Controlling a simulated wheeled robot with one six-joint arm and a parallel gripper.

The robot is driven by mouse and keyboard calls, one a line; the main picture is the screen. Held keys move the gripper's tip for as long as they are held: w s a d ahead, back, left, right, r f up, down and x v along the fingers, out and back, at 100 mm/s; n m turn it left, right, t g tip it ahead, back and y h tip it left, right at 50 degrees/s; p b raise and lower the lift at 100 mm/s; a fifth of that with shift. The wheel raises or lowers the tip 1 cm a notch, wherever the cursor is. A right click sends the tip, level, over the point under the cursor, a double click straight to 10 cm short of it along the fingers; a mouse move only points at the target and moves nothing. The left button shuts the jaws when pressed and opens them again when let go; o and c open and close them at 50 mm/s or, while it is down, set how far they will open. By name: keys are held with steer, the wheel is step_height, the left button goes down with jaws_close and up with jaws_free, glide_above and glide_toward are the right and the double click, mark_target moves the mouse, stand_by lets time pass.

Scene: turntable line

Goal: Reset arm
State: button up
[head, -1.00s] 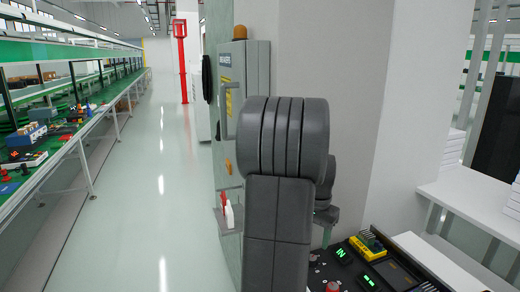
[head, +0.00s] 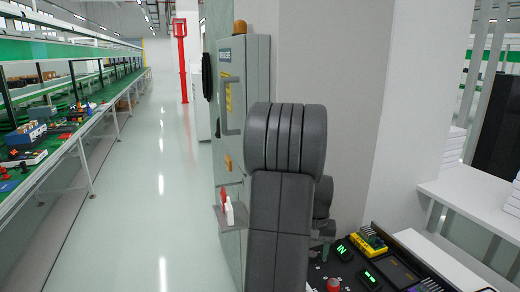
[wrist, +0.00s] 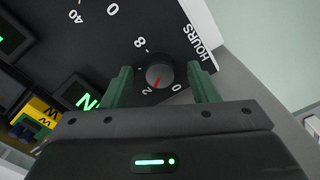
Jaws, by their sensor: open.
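My gripper (wrist: 161,85) shows in the wrist view with its two green fingers apart. I cannot tell whether the fingers touch the panel. In the head view my grey arm stands in the middle and hides the gripper. The dark control panel (head: 400,272) shows at the lower right, with green lit displays and a red button (head: 333,284).
A grey cabinet (head: 257,85) with an orange lamp stands behind my arm, beside a pale pillar (head: 335,90). A white table (head: 470,195) is at the right. A long green-topped workbench (head: 60,145) runs along the left, and the floor aisle is clear.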

steer(key=n+b, duration=0.1)
steer(key=n, duration=0.5)
steer(key=shift+b, duration=0.4)
step_height(320, 180, up, 11)
steer(key=p, duration=0.1)
steer(key=shift+r, duration=0.1)
steer(key=shift+a, duration=0.1)
